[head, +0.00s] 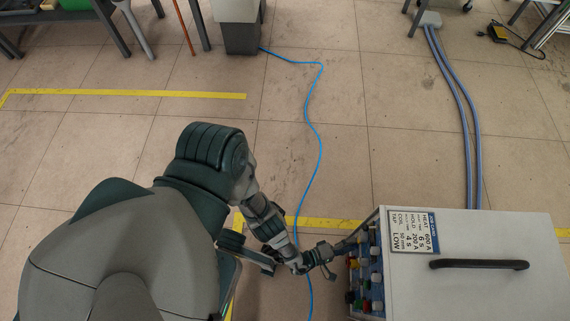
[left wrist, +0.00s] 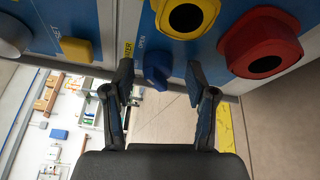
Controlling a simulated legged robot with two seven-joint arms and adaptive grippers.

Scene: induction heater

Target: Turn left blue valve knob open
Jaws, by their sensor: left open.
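The blue valve knob (left wrist: 157,76) is on the blue front panel in the left wrist view, near the panel's edge. My left gripper (left wrist: 160,84) is open, with one finger on each side of the blue knob. Whether the fingers touch it cannot be told. A label with "WATER" and "OPEN" is printed beside the knob. In the head view my left gripper (head: 338,250) is at the left face of the heater cabinet (head: 480,240), where the blue knob cannot be made out. My right gripper is not in view.
A large yellow knob (left wrist: 186,16), a red knob (left wrist: 262,42) and a small yellow knob (left wrist: 77,50) sit close by on the panel. The cabinet has a black top handle (head: 480,264). A blue cable (head: 312,130) runs over the floor, which is otherwise largely clear behind the cabinet.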

